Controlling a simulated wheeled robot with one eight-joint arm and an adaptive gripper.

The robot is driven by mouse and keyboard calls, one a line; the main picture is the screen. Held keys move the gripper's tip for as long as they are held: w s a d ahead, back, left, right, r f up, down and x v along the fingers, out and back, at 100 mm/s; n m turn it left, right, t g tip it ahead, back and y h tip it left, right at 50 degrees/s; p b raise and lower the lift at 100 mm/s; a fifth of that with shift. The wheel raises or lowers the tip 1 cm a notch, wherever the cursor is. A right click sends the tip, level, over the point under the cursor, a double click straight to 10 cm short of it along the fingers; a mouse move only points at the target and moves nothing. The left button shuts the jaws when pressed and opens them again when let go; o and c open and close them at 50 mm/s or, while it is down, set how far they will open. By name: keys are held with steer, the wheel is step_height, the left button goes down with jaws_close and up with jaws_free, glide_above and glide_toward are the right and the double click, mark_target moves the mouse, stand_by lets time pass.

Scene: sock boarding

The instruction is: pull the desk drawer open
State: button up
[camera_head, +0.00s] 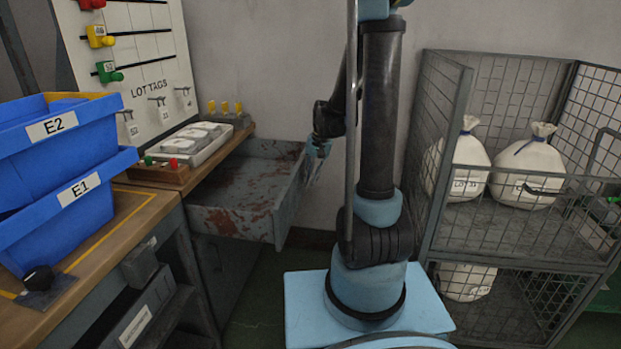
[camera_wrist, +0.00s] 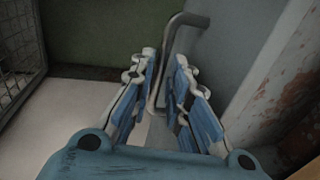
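The desk drawer (camera_head: 240,192) stands pulled well out from under the wooden desk top in the head view. It is grey metal with rust-red patches inside, and its interior looks empty. My gripper (camera_head: 316,152) is at the drawer's outer front, on its right side. In the wrist view, the drawer's bent metal handle (camera_wrist: 168,42) passes between the two blue-and-white fingers of my gripper (camera_wrist: 165,62). The fingers are apart, with a gap beside the bar. The drawer's front panel (camera_wrist: 255,60) is to the right. In the head view the handle is hidden.
Blue bins (camera_head: 62,150) stand on the desk at left. A white tray (camera_head: 190,143) sits on the desk top above the drawer. A wire cage cart (camera_head: 432,165) with white sacks (camera_head: 530,170) stands at right. A tag board (camera_head: 135,60) leans on the wall.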

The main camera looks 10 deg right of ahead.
steer(key=shift+o, duration=0.2)
steer(key=shift+s, duration=0.15)
steer(key=shift+s+r, duration=0.1)
steer(key=shift+r, duration=0.55)
step_height(320, 180, up, 10)
steer(key=d, duration=0.2)
steer(key=shift+s+r, duration=0.2)
steer(key=shift+s+d, duration=0.1)
steer(key=s+d+f+n+h, duration=0.1)
steer(key=s+d+f, duration=0.2)
steer(key=s, duration=1)
steer(key=s+d+f+n+t+h, duration=0.1)
steer(key=s+d+f+n, duration=0.1)
steer(key=s, duration=1.1)
step_height(320, 180, down, 2)
steer(key=shift+s+d+f+n+t, duration=0.1)
steer(key=shift+s+d+n+t, duration=0.25)
steer(key=shift+d, duration=0.25)
